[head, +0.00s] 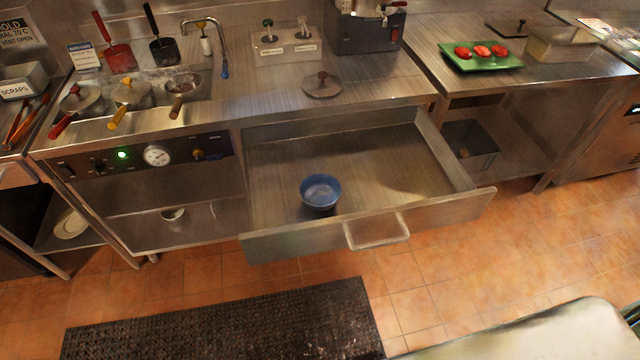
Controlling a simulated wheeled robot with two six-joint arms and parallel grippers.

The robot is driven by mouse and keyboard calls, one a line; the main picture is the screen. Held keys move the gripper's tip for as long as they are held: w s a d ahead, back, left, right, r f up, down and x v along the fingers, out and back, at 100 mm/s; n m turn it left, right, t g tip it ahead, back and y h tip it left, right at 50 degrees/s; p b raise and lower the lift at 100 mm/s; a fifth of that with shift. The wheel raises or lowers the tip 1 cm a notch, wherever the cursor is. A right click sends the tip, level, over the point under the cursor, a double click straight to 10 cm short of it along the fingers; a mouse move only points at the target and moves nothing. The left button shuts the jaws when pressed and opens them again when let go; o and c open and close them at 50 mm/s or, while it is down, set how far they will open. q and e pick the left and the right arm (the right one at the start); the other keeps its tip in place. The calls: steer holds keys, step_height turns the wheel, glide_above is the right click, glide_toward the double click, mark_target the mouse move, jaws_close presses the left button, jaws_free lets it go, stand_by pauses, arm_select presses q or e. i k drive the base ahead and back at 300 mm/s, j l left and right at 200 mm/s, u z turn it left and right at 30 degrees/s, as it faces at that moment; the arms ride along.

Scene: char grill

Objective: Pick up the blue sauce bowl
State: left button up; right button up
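The blue sauce bowl (320,191) sits upright inside the open drawer (375,228), close to the drawer's front wall and left of its handle. It looks empty, and nothing touches it from above. Neither of my grippers shows in the head view.
The drawer is pulled out below the steel counter (390,75), with bare floor around the bowl. A round lid (322,86) lies on the counter above. A green tray (480,55) with red items stands at right. A dark mat (225,325) lies on the tiled floor.

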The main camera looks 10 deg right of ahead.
mark_target(320, 191)
steer(key=i+l+u, duration=0.2)
steer(key=l, duration=0.35)
steer(key=i+l+u, duration=0.2)
steer(key=l, duration=0.4)
steer(key=l+u, duration=0.2)
steer(key=l, duration=0.4)
steer(key=i+l+u, duration=0.2)
steer(key=l, duration=0.45)
steer(key=k, duration=0.05)
